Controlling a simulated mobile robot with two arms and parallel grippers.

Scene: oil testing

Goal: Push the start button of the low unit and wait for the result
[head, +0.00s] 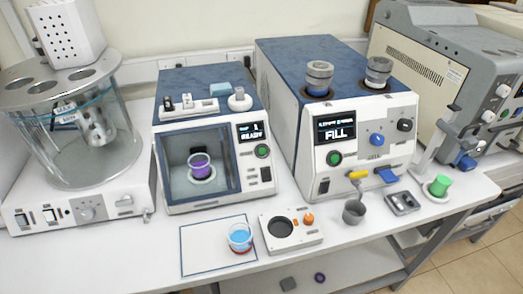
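The low unit (212,198) stands left of centre against the wall, with a blue top and a windowed chamber. A cup of purple liquid (200,165) sits on a round pale base inside the chamber. The unit's small screen (250,132) is lit and its lower line seems to read READY; the upper line is too small to read surely. The round green start button (262,151) is just below the screen, on the right of the front face. Nothing covers it. Neither of my grippers is in view.
A taller unit (318,116) reading FILL stands to the right. A glass bath (100,165) is at left. In front are a cup of blue liquid (240,238) on a marked mat (200,252), a small plate device (280,245), a grey cup (353,212) and a green cylinder (440,185).

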